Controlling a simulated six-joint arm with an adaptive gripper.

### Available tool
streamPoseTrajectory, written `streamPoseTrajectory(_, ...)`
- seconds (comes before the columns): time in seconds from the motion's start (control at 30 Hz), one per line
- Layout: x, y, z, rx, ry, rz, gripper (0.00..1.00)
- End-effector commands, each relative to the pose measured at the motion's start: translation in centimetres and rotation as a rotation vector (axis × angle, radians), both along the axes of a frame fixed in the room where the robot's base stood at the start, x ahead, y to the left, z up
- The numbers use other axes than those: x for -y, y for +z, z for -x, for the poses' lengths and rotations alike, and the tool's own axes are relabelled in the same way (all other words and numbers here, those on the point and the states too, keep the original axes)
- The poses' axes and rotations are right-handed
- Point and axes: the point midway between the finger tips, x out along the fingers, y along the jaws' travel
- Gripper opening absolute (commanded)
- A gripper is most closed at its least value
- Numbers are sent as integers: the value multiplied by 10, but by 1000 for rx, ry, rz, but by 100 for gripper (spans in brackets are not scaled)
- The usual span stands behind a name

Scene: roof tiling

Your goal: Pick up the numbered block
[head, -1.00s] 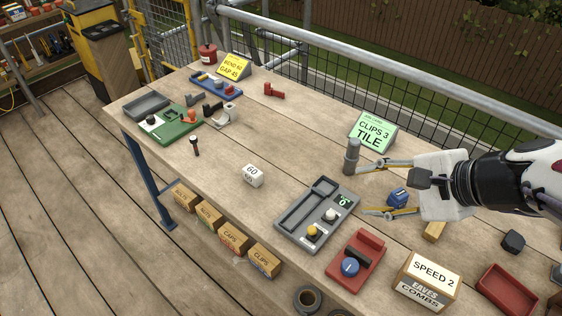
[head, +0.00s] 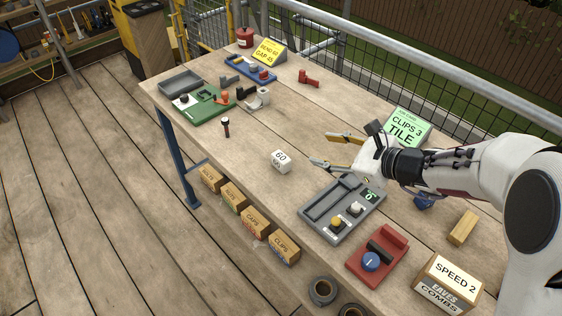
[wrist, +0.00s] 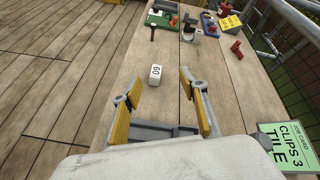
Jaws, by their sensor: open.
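The numbered block (head: 281,161) is a small white block marked 60, resting on the wooden bench near its front edge. In the wrist view the block (wrist: 155,74) lies beyond the fingertips, roughly centred between them. My gripper (head: 318,149) is open and empty, to the right of the block and apart from it in the head view. Its yellow-padded fingers (wrist: 158,85) are spread wide in the wrist view.
A grey tray device (head: 317,222) with knobs sits nearer the front, below my gripper. A red device (head: 392,243) is beside it. A green job card (head: 407,128) stands behind my gripper. A dark upright tool (head: 226,127) stands left of the block. Bench around the block is clear.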

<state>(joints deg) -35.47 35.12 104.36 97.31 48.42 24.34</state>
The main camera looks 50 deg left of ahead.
Motion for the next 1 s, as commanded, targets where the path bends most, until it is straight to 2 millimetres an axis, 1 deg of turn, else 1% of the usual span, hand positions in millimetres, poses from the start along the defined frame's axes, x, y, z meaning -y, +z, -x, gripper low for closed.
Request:
streamPoseTrajectory(0.03, -10, -12, 0, -34, -15, -5, 43)
streamPoseTrajectory(0.17, -33, -34, -1, -115, -64, -26, 43)
streamPoseTrajectory(0.3, -56, -62, -1, -202, -117, -44, 43)
streamPoseTrajectory(0.4, -69, -80, -1, -256, -153, -54, 43)
streamPoseTrajectory(0.53, -81, -99, 0, -309, -190, -61, 43)
streamPoseTrajectory(0.7, -88, -110, 1, -340, -213, -68, 43)
streamPoseTrajectory(1.0, -89, -111, 1, -344, -217, -68, 43)
